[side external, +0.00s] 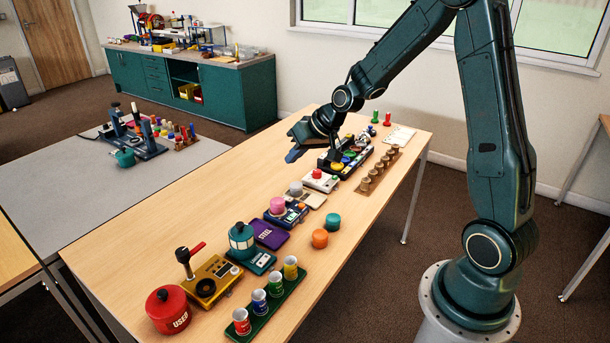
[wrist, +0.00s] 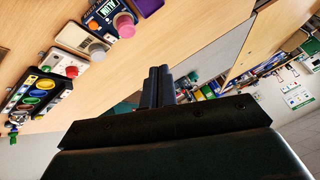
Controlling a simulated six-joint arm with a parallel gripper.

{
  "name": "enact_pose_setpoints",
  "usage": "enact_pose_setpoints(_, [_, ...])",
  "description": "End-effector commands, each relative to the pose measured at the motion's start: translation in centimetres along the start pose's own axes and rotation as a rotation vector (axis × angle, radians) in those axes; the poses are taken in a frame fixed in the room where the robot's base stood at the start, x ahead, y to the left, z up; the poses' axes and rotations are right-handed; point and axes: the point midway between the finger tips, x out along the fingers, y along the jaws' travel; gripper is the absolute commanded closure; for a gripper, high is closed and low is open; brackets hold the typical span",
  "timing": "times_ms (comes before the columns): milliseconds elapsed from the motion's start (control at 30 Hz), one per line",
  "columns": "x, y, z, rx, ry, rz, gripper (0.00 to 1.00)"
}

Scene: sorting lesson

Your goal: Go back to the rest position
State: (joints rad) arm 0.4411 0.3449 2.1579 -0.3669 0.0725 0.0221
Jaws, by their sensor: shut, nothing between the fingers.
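My gripper (side external: 293,155) is held above the far half of the wooden table (side external: 190,200), clear of the things on it. In the side view its fingers point down and to the left. In the wrist view the two fingers of my gripper (wrist: 160,85) stand close together, shut, with nothing between them. My arm reaches in from the right. No marker for a rest position shows in either view.
A row of devices crosses the table, including a red pot (side external: 168,310), a yellow box (side external: 213,280) with a lever, a purple pad (side external: 269,234) and a tray of colored buttons (side external: 347,160). A green rack (side external: 268,312) holds several cups. The table's left side is clear.

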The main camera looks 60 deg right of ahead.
Motion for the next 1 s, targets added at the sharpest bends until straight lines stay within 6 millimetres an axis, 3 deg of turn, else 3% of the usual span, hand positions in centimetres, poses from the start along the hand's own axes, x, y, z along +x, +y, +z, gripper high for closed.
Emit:
enact_pose_setpoints(200, [-4.7,-3.3,1.0,-0.089,-0.028,0.023,1.0])
enact_pose_setpoints(500, [-10.7,-6.6,3.6,-0.186,-0.065,0.058,1.0])
enact_pose_setpoints(1000, [-19.8,-9.2,10.2,-0.301,-0.105,0.111,1.0])
